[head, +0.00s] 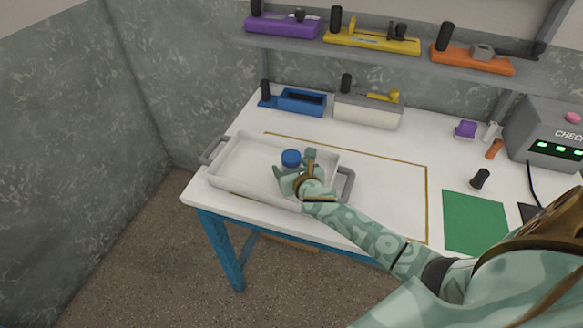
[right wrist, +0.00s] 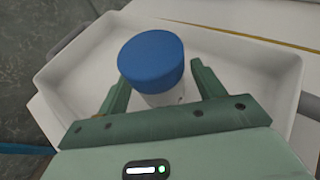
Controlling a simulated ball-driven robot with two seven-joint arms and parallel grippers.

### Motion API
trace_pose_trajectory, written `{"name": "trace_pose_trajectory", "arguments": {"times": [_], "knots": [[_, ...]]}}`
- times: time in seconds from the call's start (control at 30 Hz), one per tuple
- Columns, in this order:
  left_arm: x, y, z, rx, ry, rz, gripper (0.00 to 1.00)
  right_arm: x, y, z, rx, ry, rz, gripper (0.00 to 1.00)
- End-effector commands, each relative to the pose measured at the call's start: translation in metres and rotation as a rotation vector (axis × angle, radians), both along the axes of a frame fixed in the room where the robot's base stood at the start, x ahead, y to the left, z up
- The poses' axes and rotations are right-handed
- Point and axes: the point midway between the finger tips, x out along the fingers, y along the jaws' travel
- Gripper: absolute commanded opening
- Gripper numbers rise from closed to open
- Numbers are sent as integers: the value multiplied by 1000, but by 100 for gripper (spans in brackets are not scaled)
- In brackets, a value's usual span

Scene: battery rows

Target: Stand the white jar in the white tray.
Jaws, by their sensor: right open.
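The white jar, with its blue lid (head: 291,158), is upright inside the white tray (head: 238,166). In the right wrist view the lid (right wrist: 151,58) hides most of the jar's white body (right wrist: 166,98). The jar's base is hidden, so its contact with the tray floor does not show. My right gripper (head: 296,174) is open over the tray, with one finger on each side of the jar. The tray's floor and walls (right wrist: 82,72) surround the jar in the right wrist view. My left gripper is not in view.
The tray has grey handles (head: 346,184) and sits at the table's left front. A grey-white holder (head: 367,112) and a blue holder (head: 301,102) stand behind it. A green mat (head: 474,222), a black-capped item (head: 479,179) and a grey checker box (head: 545,135) are right. The middle is clear.

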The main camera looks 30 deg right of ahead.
Motion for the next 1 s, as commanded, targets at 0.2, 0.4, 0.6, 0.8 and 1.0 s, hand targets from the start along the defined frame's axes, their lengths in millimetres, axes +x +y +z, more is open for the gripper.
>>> {"name": "trace_pose_trajectory", "arguments": {"times": [0.2, 0.4, 0.6, 0.8, 1.0], "knots": [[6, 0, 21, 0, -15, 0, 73, -41, 9, 21, -1, 1, 2, 68], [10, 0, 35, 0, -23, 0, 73, -82, 18, 37, 0, 1, 2, 68], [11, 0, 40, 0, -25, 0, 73, -104, 22, 44, 0, 1, 1, 68], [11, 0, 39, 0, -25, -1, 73, -107, 23, 45, 0, 1, 0, 68], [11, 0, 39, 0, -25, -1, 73, -108, 23, 45, 22, 0, -14, 68]]}}
